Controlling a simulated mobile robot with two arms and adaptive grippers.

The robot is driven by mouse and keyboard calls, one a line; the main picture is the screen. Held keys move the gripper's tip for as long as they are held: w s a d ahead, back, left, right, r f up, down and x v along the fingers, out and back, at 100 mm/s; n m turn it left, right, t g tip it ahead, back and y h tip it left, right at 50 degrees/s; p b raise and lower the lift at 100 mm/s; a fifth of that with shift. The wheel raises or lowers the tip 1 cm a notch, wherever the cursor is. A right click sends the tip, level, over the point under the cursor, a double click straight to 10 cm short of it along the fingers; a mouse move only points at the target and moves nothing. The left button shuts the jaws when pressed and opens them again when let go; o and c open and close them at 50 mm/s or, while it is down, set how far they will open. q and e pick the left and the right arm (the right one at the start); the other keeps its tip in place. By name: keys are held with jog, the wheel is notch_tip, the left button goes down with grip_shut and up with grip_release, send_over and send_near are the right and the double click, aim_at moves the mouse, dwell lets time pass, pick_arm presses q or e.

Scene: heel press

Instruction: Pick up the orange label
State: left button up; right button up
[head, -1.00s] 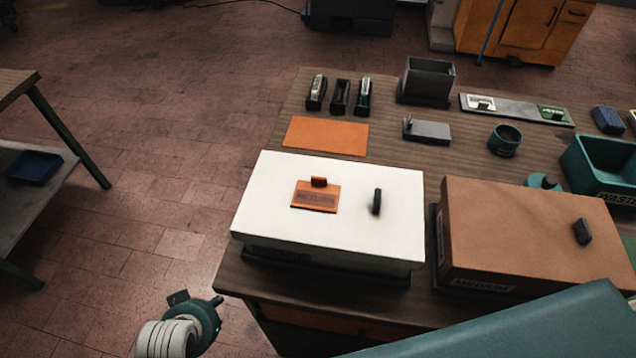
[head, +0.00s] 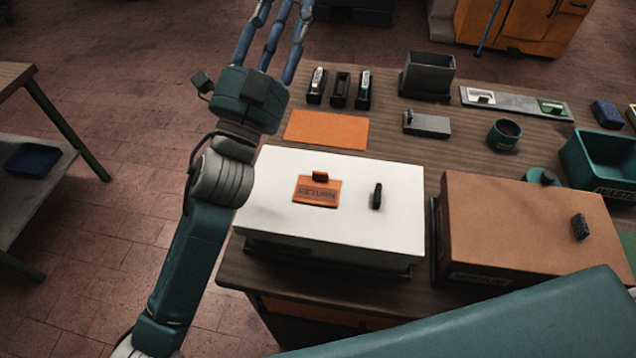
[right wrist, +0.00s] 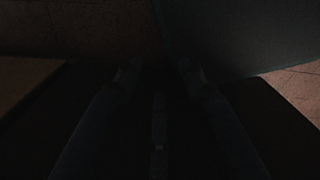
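The orange label (head: 317,192), printed RETURN, lies on the white box lid (head: 280,218) with a small raised orange tab (head: 320,176) at its far edge. My left gripper (head: 278,20) is up at the top of the head view, above and to the left of the label. Its fingers are spread and empty, and the fingertips reach the top edge of the picture. My right gripper (right wrist: 158,75) shows only in the dark right wrist view. Its fingers are apart with nothing seen between them.
A black handle (head: 377,196) stands on the white lid right of the label. A brown box (head: 520,215) sits to the right. An orange mat (head: 326,130), black holders (head: 340,88), a grey bin (head: 428,76) and a teal bin (head: 600,165) stand behind.

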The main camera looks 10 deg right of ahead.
pick_arm(q)
jog(key=s+d+r+m+g+h, duration=0.5)
jog(key=s+d+m+g+h, duration=0.15)
jog(key=m+g, duration=0.35)
jog(key=s+d+r+m+g+h, duration=0.5)
jog(key=s+d+m+g, duration=0.3)
jog(key=m, duration=0.4)
jog(key=s+d+f+m+g+y, duration=0.3)
jog(key=s+d+m+g+y, duration=0.15)
jog(key=s+m+g, duration=0.35)
jog(key=m+t+y+p, duration=0.1)
jog(key=m+t+y, duration=0.7)
jog(key=y, duration=1.3)
send_over(321, 171)
jog(key=f, duration=0.7)
jog(key=f+m+g, duration=0.1)
jog(key=f, duration=0.7)
jog(key=f+g, duration=0.1)
jog(key=f, duration=0.7)
jog(key=shift+w+d+f+m, duration=0.1)
jog(key=shift+w+d+m, duration=0.05)
jog(key=shift+d+m, duration=0.25)
jog(key=shift+f, duration=0.3)
jog(key=f+p, duration=0.1)
jog(key=f, duration=0.1)
jog(key=a+f+p, duration=0.1)
jog(key=f+p, duration=0.1)
jog(key=shift+f, duration=0.7)
jog(key=shift+d, duration=0.1)
jog(key=c, duration=0.9)
